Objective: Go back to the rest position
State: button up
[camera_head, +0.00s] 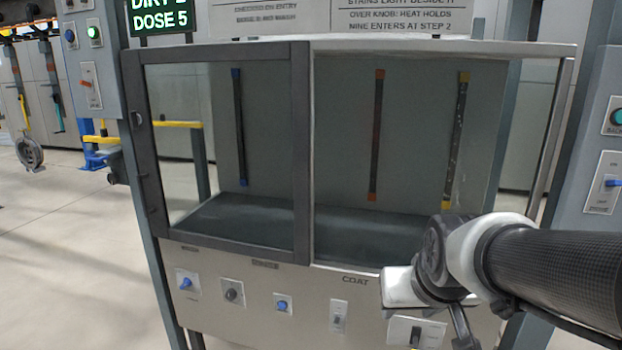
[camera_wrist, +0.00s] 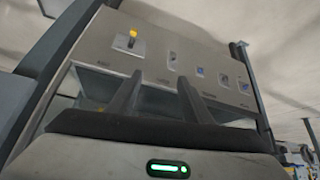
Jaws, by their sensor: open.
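My gripper (camera_wrist: 155,95) shows in the wrist view as two dark fingers set apart with nothing between them. Beyond the fingers is the cabinet's control panel (camera_wrist: 185,60), tilted in that view. In the head view my arm comes in from the right, and its wrist end is in front of the lower right of the cabinet (camera_head: 226,258). The fingertips cannot be made out clearly there. Whether any part of my arm touches the panel cannot be told.
The cabinet has a framed glass door (camera_head: 301,150) on its left half. Below are a blue switch (camera_head: 186,283), a dark knob (camera_head: 232,293) and a blue knob (camera_head: 282,304). A control post (camera_head: 598,190) stands at right. Open floor (camera_head: 60,250) lies at left.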

jog(key=s+a+r+g, duration=0.1)
jog(key=s+a+r, duration=0.15)
jog(key=s, duration=0.95)
notch_tip(320, 180, up, 17)
jog(key=p, duration=1.6)
jog(key=shift+w, duration=0.2)
jog(key=shift+d, duration=0.1)
